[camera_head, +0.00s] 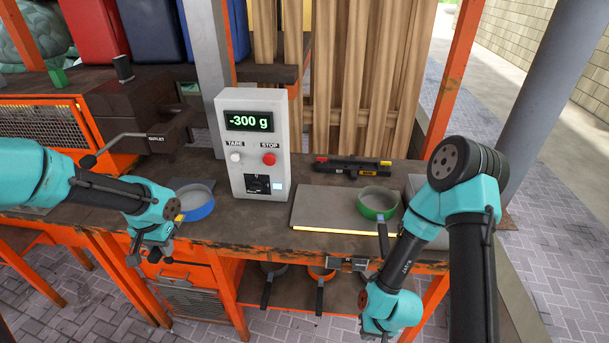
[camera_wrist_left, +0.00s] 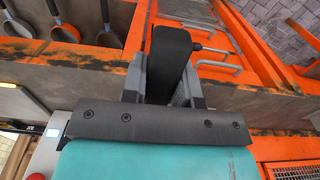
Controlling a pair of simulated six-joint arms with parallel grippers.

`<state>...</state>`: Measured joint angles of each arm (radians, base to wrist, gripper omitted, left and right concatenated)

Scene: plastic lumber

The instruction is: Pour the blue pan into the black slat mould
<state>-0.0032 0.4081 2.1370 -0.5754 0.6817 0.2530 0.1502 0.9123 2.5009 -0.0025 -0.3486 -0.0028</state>
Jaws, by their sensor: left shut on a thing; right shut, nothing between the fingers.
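The blue pan (camera_head: 196,204), pale grey inside, is at the front left of the bench, left of the display box; I cannot tell whether it touches the bench. My left gripper (camera_head: 150,255) is in front of it, partly hidden by my arm. In the left wrist view its fingers are closed on a thick black handle (camera_wrist_left: 172,50), apparently the blue pan's. My right gripper (camera_head: 349,264) is shut and empty, low at the bench's front edge. No black slat mould is clearly recognisable; a long black object (camera_head: 352,168) with red and yellow parts lies at the back.
A green pan (camera_head: 378,202) stands on a grey plate (camera_head: 322,206) at right, its handle toward me. The display box (camera_head: 249,150) reads -300 g. A dark machine (camera_head: 135,115) stands at left.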

